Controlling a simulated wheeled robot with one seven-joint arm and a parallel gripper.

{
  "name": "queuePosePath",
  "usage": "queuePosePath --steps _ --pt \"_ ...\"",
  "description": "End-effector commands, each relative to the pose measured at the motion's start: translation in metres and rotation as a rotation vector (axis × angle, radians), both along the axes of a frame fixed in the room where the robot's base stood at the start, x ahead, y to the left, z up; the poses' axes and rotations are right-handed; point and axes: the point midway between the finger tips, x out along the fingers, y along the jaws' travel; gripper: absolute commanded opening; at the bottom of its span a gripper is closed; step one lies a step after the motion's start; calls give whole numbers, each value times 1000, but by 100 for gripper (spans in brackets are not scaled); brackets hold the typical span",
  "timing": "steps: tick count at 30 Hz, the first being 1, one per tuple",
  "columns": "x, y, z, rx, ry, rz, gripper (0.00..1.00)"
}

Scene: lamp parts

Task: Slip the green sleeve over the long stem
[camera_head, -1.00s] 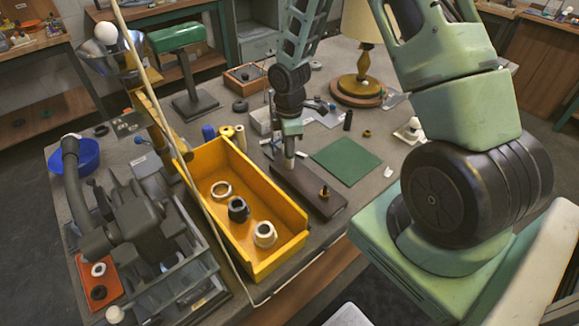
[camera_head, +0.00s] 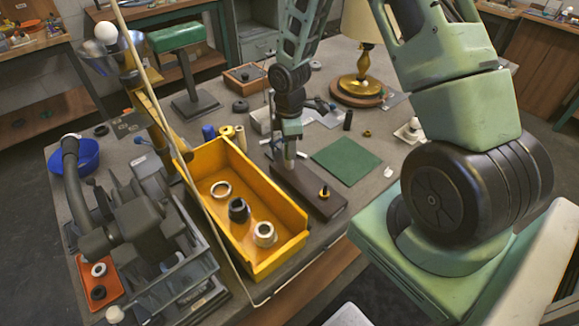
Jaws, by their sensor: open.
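My gripper (camera_head: 289,152) points down over the left end of a dark base block (camera_head: 308,188) on the table. The jaws are open, small and hard to make out. A slim upright pale shaft, which may be the long stem, shows below the gripper at that end; I cannot tell it surely from the fingers. A short brass-coloured peg (camera_head: 324,193) stands at the block's right end. I cannot make out the green sleeve for certain; it may be hidden by the gripper, and I cannot tell whether it is around the stem.
A yellow bin (camera_head: 287,252) left of the block holds a ring, a black part (camera_head: 239,210) and a white part (camera_head: 265,234). A green mat (camera_head: 346,161) lies right of the block. A brass lamp (camera_head: 361,85) stands behind. A cluttered grey rack (camera_head: 170,285) fills the left front.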

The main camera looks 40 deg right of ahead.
Motion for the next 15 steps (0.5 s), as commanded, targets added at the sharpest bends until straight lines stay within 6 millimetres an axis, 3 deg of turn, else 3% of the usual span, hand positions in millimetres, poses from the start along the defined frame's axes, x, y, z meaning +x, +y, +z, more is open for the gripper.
queuePosePath --steps 8,15 --pt "1 -1 31 -1 -5 -3 47" --pt "1 -1 88 -2 -7 -2 47"
